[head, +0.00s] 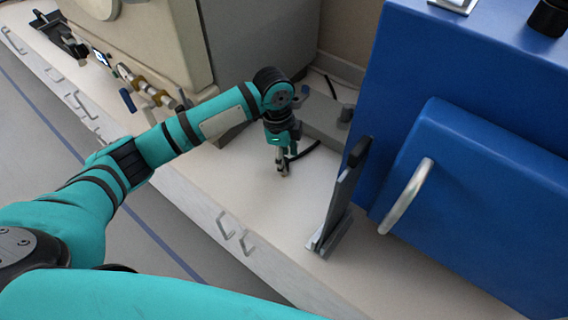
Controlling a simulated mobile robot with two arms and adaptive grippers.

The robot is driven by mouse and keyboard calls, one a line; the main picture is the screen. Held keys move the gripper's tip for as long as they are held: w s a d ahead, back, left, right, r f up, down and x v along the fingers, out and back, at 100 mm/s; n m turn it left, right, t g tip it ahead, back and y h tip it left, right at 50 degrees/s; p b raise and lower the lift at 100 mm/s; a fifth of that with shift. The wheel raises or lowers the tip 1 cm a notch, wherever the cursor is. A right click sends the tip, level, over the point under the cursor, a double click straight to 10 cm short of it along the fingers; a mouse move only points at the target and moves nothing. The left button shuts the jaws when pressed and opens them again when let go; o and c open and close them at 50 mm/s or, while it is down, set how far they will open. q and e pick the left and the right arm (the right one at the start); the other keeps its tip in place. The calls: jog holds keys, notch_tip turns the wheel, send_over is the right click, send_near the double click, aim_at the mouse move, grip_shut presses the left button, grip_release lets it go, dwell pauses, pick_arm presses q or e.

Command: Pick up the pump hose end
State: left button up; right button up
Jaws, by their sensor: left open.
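A short black hose (308,150) curves over the white bench top and is taken to be the pump hose. Its near end runs behind my left gripper (284,172). My left gripper points down at the bench, right beside the hose, with its fingers open. From this angle I cannot tell whether a finger touches the hose, and the exact hose end is partly hidden by the gripper.
A grey low device (328,122) sits behind the gripper. A dark upright panel on a metal foot (330,232) and a large blue machine with a handle (408,196) stand to the right. A beige machine (150,45) with valves is at the left. Bare bench (270,215) lies in front.

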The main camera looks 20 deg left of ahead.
pick_arm(q)
jog(key=shift+f, duration=0.3)
notch_tip(320, 180, down, 4)
jog(key=shift+r+p, duration=0.15)
jog(key=shift+p, duration=0.55)
jog(key=shift+f, duration=0.5)
grip_shut()
